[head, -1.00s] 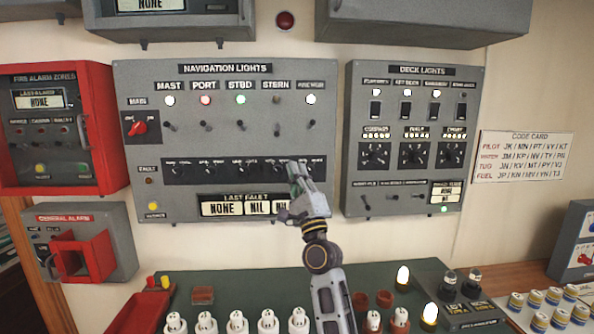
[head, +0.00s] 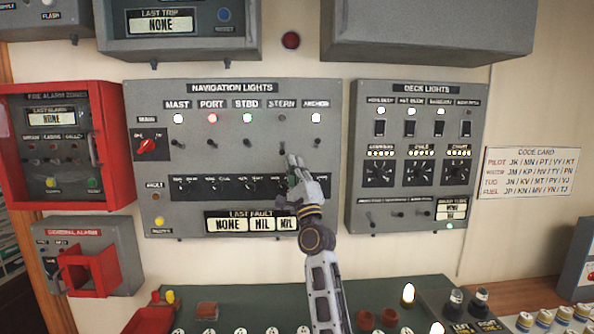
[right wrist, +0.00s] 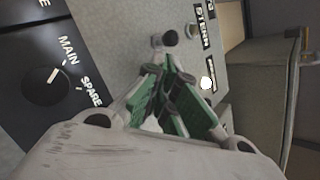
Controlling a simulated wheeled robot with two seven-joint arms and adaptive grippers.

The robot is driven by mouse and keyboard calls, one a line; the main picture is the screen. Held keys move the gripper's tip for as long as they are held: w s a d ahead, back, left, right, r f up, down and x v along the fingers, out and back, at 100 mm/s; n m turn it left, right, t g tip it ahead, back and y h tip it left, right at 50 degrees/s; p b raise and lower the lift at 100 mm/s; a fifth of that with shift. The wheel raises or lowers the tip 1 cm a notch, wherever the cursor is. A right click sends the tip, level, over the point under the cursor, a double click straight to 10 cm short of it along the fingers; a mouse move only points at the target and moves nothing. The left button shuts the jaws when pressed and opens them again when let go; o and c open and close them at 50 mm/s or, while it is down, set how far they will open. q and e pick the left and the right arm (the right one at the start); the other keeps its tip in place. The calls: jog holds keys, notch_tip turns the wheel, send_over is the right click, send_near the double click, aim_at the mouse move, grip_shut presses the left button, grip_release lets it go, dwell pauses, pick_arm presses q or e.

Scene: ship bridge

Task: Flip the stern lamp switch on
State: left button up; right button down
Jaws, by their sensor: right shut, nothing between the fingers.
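The grey navigation lights panel (head: 330,130) is on the wall. Its stern lamp (head: 282,118) is dark, while the mast, port, stbd and anchor lamps are lit. The stern switch (head: 282,148) is a small lever below that lamp. My right gripper (head: 292,160) is shut and empty, its tips just below and right of the lever. In the right wrist view, the closed green-padded fingers (right wrist: 166,66) point at the lever's dark round end (right wrist: 170,38); I cannot tell whether they touch. The STERN label (right wrist: 205,25) shows beyond. My left gripper is not in view.
A row of rotary selectors (head: 205,186) lies below the switches. The deck lights panel (head: 413,195) is to the right, and the red fire alarm box (head: 112,130) to the left. A green console top (head: 245,296) with pegs and lamps lies below.

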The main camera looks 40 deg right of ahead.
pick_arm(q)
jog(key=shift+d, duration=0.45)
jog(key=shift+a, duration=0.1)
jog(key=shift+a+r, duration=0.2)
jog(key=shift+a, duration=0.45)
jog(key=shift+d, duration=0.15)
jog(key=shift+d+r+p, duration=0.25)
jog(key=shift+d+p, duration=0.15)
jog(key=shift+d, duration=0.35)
